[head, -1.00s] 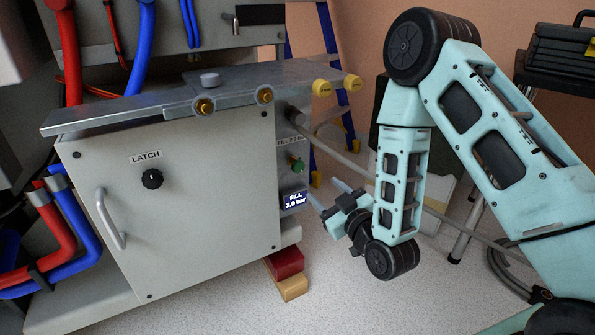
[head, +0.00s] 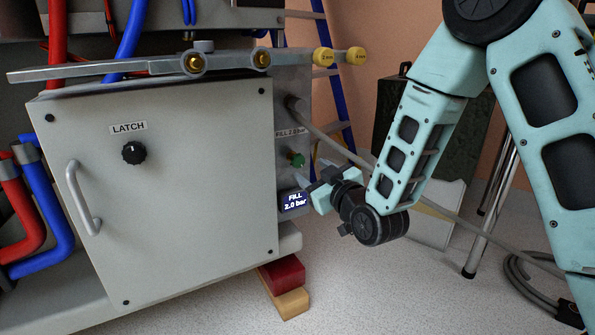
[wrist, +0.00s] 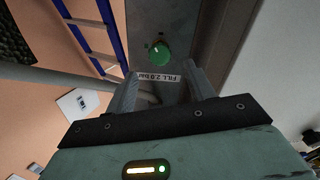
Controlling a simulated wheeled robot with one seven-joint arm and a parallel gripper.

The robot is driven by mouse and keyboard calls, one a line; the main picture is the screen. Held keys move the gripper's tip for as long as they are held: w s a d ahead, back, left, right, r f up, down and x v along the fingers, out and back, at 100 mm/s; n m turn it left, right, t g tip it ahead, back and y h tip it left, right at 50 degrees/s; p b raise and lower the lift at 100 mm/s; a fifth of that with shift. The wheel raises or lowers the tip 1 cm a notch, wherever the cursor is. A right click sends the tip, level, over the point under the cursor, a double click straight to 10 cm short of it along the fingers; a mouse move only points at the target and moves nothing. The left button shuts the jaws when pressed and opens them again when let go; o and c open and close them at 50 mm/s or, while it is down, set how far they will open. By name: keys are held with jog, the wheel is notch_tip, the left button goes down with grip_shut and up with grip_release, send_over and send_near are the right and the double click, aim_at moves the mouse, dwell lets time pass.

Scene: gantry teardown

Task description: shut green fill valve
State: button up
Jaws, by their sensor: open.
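A grey hose (head: 330,142) leaves the panel above the knob and runs down to the right, close to my wrist. The cabinet door has a latch knob (head: 134,153) and a handle (head: 83,198). Red and wooden blocks (head: 283,272) sit at the cabinet's foot. A blue ladder stands behind.

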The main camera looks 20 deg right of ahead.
aim_at(299, 162)
jog(key=b+x, duration=0.2)
jog(key=x, duration=0.6)
jog(key=c, duration=1)
